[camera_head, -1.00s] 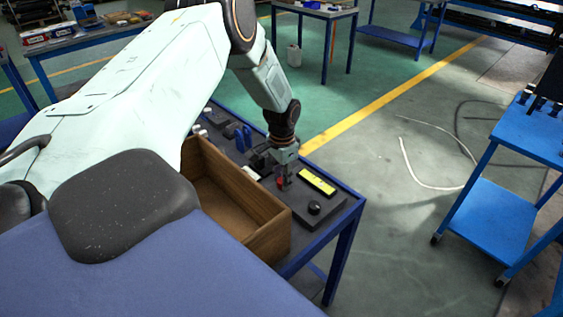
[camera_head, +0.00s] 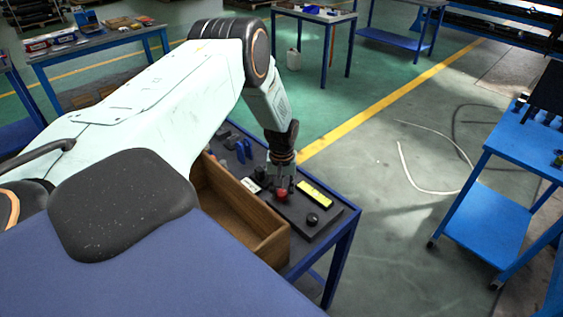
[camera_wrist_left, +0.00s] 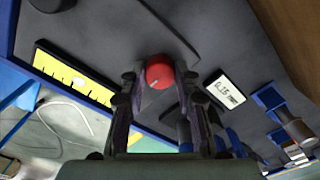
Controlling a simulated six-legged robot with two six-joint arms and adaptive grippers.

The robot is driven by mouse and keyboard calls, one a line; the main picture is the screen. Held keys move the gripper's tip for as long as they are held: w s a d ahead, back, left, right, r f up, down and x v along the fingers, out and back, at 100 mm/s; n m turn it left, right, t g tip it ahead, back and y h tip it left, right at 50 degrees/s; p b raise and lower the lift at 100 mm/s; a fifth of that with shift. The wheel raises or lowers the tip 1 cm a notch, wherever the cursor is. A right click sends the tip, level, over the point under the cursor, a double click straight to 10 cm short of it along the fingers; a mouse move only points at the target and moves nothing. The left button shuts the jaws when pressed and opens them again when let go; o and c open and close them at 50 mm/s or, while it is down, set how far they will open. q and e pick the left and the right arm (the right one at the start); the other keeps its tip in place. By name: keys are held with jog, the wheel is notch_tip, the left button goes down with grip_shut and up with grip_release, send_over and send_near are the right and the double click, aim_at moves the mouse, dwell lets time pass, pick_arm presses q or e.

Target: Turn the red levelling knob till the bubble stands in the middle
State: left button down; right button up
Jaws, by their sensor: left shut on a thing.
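The red knob (camera_head: 282,195) stands on a dark plate (camera_head: 309,232) on the blue-framed table. It shows in the left wrist view (camera_wrist_left: 159,73) with a pale mark on its face. My left gripper (camera_head: 281,183) comes from above, and its two fingers (camera_wrist_left: 158,76) are shut on the knob's sides. The yellow level vial (camera_head: 314,194) lies beside the knob; it also shows in the left wrist view (camera_wrist_left: 74,77) with dark marks. The bubble is too small to make out surely. My right gripper is not in view.
A black knob (camera_head: 312,219) is on the same plate. A small white display (camera_wrist_left: 225,90) lies beside the red knob. A wooden box (camera_head: 240,221) stands close on the near side. Blue clamps (camera_head: 244,150) lie farther back. A blue cart (camera_head: 480,215) is at the right.

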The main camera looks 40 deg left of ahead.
aim_at(282, 192)
pick_arm(q)
jog(key=shift+w+a+r+n+p, duration=0.1)
jog(key=shift+n+p, duration=0.1)
jog(key=shift+n, duration=0.4)
jog(key=shift+w+n+p, duration=0.1)
jog(key=shift+n+p, duration=0.1)
jog(key=shift+n, duration=0.4)
jog(key=c, duration=1)
grip_release()
jog(key=shift+s, duration=0.1)
notch_tip(282, 192, up, 12)
jog(key=shift+f, duration=0.1)
